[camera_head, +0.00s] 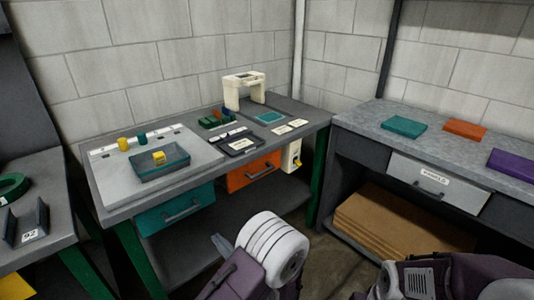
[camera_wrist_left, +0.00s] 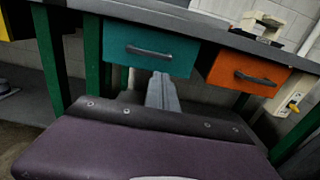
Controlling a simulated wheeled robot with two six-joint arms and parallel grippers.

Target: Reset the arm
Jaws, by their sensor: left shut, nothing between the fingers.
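My left arm comes up from the bottom of the head view, with a purple link and a white ringed joint. My left gripper (camera_head: 218,241) shows as a small grey tip beside that joint, in front of the workbench. In the left wrist view the left gripper's fingers (camera_wrist_left: 162,78) are together and empty, pointing toward the teal drawer (camera_wrist_left: 150,50). They overlap its lower edge in the picture; I cannot tell the distance. Part of my right arm shows at the bottom right of the head view, but its gripper is out of view.
An orange drawer (camera_head: 254,171) is below. The right bench (camera_head: 360,116) carries flat coloured pieces. Open floor lies between the benches.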

